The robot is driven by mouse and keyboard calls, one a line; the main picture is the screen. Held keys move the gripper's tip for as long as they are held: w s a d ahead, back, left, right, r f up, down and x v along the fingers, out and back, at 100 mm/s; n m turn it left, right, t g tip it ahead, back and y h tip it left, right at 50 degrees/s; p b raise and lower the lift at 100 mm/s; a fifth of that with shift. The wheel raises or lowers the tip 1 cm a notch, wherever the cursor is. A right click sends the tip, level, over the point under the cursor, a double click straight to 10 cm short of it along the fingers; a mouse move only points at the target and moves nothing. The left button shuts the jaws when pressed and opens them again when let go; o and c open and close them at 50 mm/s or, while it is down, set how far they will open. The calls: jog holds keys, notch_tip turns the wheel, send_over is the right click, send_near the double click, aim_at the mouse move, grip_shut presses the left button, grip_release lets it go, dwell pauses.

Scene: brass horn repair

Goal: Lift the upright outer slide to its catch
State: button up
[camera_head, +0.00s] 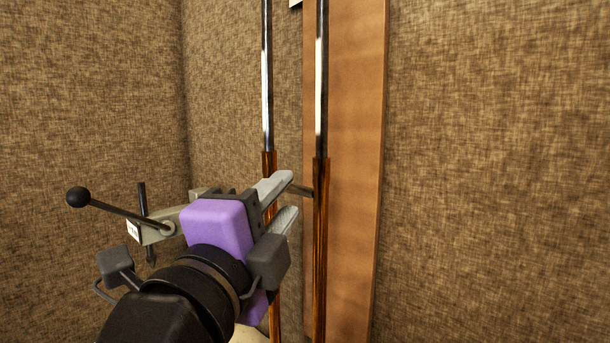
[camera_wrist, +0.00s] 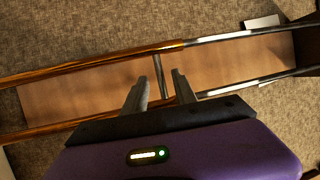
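The outer slide (camera_head: 319,220) stands upright as two brown-gold tubes. Bright chrome inner tubes (camera_head: 321,85) rise above them. A short metal cross brace (camera_head: 300,189) joins the tubes; in the wrist view the brace (camera_wrist: 160,75) lies between my fingertips with small gaps on both sides. My gripper (camera_head: 289,193) is open, one finger above and one below the brace, not visibly closed on it. The gripper hides part of the left tube. I cannot make out a catch for certain; a grey bracket (camera_head: 158,231) with a black-knobbed lever (camera_head: 78,197) is left of the slide.
A wooden board (camera_head: 355,150) stands behind the tubes against a brown fabric wall (camera_head: 490,150). A small white piece (camera_wrist: 262,22) shows near the board's upper end in the wrist view. The space right of the tubes is clear.

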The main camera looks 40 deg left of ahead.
aim_at(294, 186)
jog(key=p+x, duration=0.1)
jog(key=x, duration=0.6)
jog(key=shift+p, duration=0.3)
jog(key=shift+c, duration=0.2)
grip_shut()
jog(key=shift+s, duration=0.1)
dwell(0.8)
